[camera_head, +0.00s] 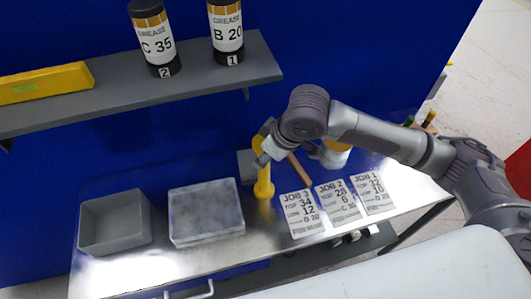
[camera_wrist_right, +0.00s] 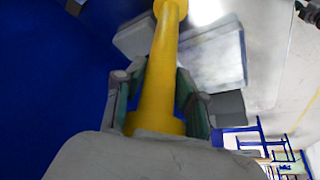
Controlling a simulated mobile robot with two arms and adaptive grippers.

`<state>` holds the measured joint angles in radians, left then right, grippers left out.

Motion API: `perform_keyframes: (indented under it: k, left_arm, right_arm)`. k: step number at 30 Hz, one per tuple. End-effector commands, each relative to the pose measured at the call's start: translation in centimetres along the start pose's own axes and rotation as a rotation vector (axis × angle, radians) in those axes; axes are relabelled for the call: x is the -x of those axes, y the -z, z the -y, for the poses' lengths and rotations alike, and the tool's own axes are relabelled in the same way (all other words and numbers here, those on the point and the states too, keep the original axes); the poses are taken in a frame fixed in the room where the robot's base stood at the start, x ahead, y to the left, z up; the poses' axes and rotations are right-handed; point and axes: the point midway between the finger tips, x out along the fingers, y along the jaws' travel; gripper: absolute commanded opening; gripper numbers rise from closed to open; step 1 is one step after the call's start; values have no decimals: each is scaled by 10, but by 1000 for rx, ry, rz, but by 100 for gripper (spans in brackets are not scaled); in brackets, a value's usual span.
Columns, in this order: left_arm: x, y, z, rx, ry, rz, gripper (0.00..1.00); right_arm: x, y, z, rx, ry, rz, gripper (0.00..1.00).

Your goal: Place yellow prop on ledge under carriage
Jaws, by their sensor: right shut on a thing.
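The yellow prop (camera_head: 264,188) is a slim post with a wider round end, seen upright over the back of the bench. My right gripper (camera_head: 264,160) is shut on it near its upper part. In the right wrist view the prop (camera_wrist_right: 160,75) runs between the two fingers of my gripper (camera_wrist_right: 157,98), its flared end away from the palm. I cannot tell whether its foot touches the bench. A grey block (camera_head: 246,163) stands just left of the gripper. I cannot make out the carriage or its ledge with certainty; my arm hides part of that area. My left gripper is out of view.
A grey bin (camera_head: 112,222) and a grey foam-like slab in a tray (camera_head: 205,212) stand left on the bench. Several job cards (camera_head: 338,203) lie right. A shelf (camera_head: 115,97) above holds two grease cans (camera_head: 153,38) and a yellow box (camera_head: 44,83). A brown handle (camera_head: 299,168) lies close to the gripper.

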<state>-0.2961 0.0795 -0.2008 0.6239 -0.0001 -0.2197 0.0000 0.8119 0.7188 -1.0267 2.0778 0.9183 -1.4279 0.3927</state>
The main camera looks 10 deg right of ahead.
Motion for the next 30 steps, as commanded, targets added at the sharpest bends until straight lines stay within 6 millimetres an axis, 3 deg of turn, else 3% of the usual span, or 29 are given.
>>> perform_keyframes:
  k: [9,10,15,25,30]
  left_arm:
    - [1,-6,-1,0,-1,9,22]
    - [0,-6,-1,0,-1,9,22]
    - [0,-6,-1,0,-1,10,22]
    - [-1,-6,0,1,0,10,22]
    - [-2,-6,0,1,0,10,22]
  right_arm:
    - [0,1,0,0,-1,-6,0]
    - [-2,-1,0,0,0,-1,42]
    - [-2,-1,0,0,0,-1,66]
    - [1,1,0,1,0,-3,66]
    - [23,1,0,1,-1,-5,66]
